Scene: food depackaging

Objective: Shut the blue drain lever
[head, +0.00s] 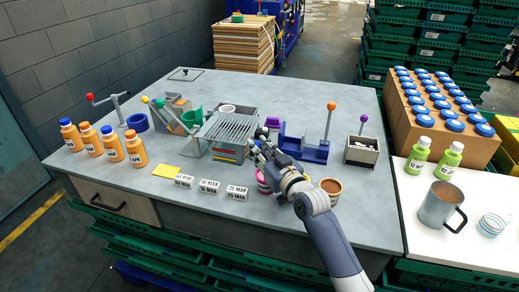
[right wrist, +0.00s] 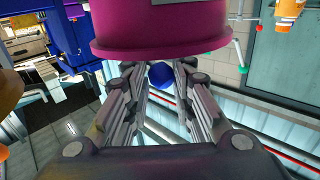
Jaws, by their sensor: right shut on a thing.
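My right gripper (head: 262,148) reaches over the table at the right side of the metal box with a slatted grate (head: 222,133). In the right wrist view a blue ball knob (right wrist: 160,75) shows between the two fingers, and the fingers are closed in on it. In the head view the fingers hide the knob, and the lever's angle cannot be told. A magenta tub (right wrist: 160,25) fills the top of the wrist view. My left gripper is not in view.
A brown-topped tub (head: 331,187) stands close right of my right wrist. A blue press with an upright orange-knobbed lever (head: 331,107) stands behind it. White labelled blocks (head: 210,187) lie along the front. Orange bottles (head: 111,142) stand at left. The table's back is mostly clear.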

